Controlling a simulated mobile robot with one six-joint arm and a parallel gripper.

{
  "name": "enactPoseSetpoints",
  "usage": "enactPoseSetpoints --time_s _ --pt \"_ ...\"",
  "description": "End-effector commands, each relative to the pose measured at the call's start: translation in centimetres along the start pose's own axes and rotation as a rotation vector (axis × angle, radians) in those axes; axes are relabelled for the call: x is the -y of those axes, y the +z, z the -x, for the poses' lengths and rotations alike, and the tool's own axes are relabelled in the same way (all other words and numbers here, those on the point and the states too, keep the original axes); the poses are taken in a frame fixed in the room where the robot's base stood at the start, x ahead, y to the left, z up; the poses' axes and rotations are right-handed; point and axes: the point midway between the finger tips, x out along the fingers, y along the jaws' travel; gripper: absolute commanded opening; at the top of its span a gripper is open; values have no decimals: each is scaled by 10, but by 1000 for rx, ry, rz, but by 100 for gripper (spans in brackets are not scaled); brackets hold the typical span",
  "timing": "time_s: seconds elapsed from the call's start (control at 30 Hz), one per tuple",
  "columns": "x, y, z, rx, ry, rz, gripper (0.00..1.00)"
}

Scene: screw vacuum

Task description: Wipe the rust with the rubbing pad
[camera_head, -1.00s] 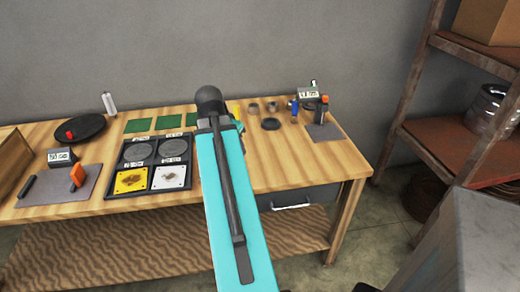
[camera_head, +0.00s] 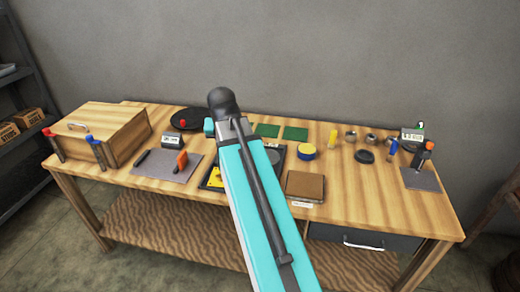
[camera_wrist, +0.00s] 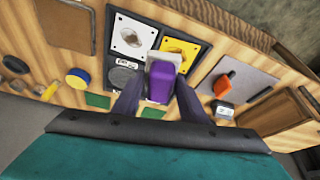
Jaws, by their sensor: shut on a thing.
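In the wrist view my gripper (camera_wrist: 160,92) is shut on a purple block with a pale grey face, which looks like the rubbing pad (camera_wrist: 161,84). The pad is over the black tray (camera_wrist: 209,50), near the yellow plate (camera_wrist: 180,46) and the white plate (camera_wrist: 133,33). Both plates carry a brown rust patch: one on the white plate (camera_wrist: 131,39), one on the yellow. I cannot tell whether the pad touches anything. In the head view my arm hides the gripper, the pad and most of the tray; an edge of the yellow plate (camera_head: 214,175) shows.
Left of the tray lies a grey mat (camera_head: 155,165) with an orange-handled tool (camera_head: 181,160). A brown board (camera_head: 305,186) lies right of it. A yellow-and-blue roll (camera_head: 307,152) and green squares (camera_head: 294,133) are behind. A wooden box (camera_head: 105,125) stands at the left end.

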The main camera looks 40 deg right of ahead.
Motion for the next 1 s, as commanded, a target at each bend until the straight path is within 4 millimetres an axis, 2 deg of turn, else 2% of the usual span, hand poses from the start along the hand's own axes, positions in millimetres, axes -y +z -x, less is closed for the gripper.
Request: enactPoseSetpoints --time_s 0.03,0.2,0.4,0.6,0.8,1.0 --pt "20 -1 10 -1 -20 47 21" --pt "78 7 31 -1 -82 197 21" --pt "144 23 59 0 -156 373 21" --pt "199 42 85 0 -219 528 21" --pt "227 55 98 1 -252 608 21" --pt "231 58 100 0 -258 623 21"
